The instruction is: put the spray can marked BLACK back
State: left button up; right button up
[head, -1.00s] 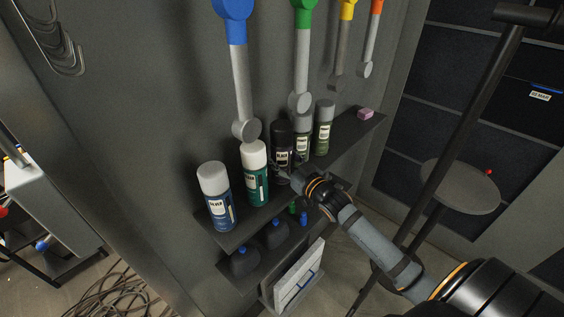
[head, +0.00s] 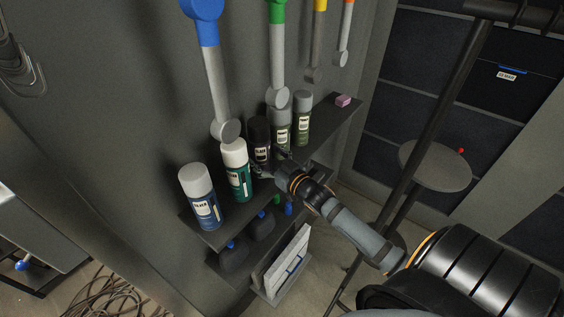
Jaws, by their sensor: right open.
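The black spray can (head: 260,136) with a white label stands upright on the upper shelf (head: 222,236), in the row between a white-capped green can (head: 236,170) and a grey-capped can (head: 280,132). My right gripper (head: 268,165) is open at the front of the black can, low on its body. Its fingers hide the can's lower part, so I cannot tell whether they touch it. My left gripper is not in view.
A blue can (head: 199,195) and another grey-capped can (head: 302,117) share the shelf. A pink block (head: 343,101) lies at its far end. Coloured-handled tools hang above. Dark bottles (head: 234,256) stand below. A round stool seat (head: 436,166) and slanted pole are at right.

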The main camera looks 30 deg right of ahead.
aim_at(267, 158)
jog(key=s+p, duration=0.1)
jog(key=p, duration=0.1)
jog(key=s+r+p, duration=0.1)
jog(key=s+p, duration=0.1)
jog(key=p, duration=0.1)
jog(key=s+p, duration=0.1)
jog(key=p, duration=0.1)
jog(key=shift+s+d+r+p, duration=0.15)
jog(key=shift+s+d+p, duration=0.15)
jog(key=shift+s+p, duration=0.1)
jog(key=shift+s+f+b, duration=0.5)
jog(key=shift+f+b, duration=0.15)
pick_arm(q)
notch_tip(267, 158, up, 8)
pick_arm(e)
jog(key=s, duration=0.5)
jog(key=shift+d+r, duration=0.1)
jog(key=shift+d, duration=0.3)
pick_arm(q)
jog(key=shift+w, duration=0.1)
pick_arm(e)
jog(key=shift+w, duration=0.1)
